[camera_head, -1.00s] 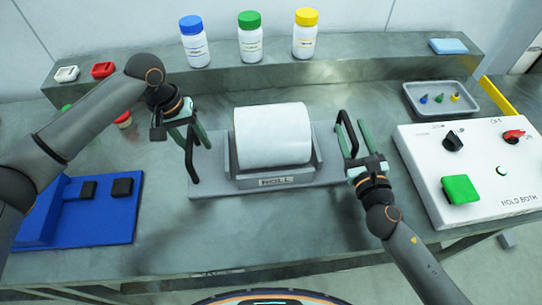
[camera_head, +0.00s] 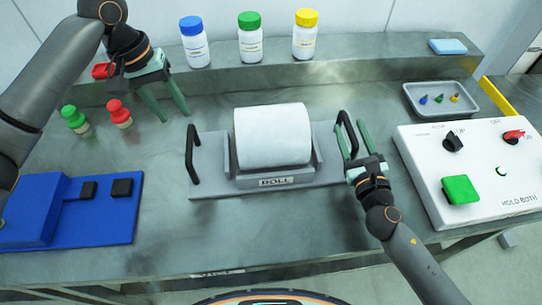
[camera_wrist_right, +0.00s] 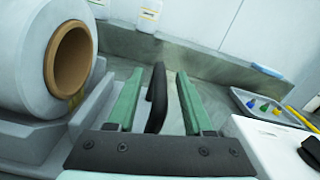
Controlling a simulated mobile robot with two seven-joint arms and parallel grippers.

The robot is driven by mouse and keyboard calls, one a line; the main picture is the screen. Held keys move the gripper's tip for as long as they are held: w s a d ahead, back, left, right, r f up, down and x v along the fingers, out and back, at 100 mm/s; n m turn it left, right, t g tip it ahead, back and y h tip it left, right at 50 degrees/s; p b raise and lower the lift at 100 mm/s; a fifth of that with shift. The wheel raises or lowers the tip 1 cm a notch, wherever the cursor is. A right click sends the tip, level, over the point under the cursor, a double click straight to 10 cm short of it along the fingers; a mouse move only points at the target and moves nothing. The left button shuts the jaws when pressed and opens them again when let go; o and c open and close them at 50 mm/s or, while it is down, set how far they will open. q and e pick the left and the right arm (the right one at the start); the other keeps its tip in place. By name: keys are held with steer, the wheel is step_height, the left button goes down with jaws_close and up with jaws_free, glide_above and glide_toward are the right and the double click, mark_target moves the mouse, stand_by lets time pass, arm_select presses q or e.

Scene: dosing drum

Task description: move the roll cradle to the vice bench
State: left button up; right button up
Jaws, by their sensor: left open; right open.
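The roll cradle (camera_head: 220,187) is a grey base labelled ROLL on the metal bench, with a black handle at each end. A white roll (camera_head: 272,136) lies in it. My right gripper (camera_head: 355,138) is open at the cradle's right handle (camera_head: 346,134). In the right wrist view the handle (camera_wrist_right: 157,98) stands between the two green fingers, with gaps at its sides. My left gripper (camera_head: 170,103) is open and empty, raised to the upper left of the cradle, apart from its left handle (camera_head: 192,155). I cannot identify a vice bench in view.
A blue fixture (camera_head: 70,210) lies left, and a white control panel (camera_head: 470,175) with a green button lies right. Green (camera_head: 75,119) and red (camera_head: 119,113) knobs stand near my left gripper. Bottles stand on the back ledge; a grey tray (camera_head: 408,98) is at the right.

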steer(key=s, duration=0.4)
steer(key=s+d, duration=0.1)
steer(key=s, duration=0.7)
steer(key=shift+d, duration=0.15)
stand_by(0.3)
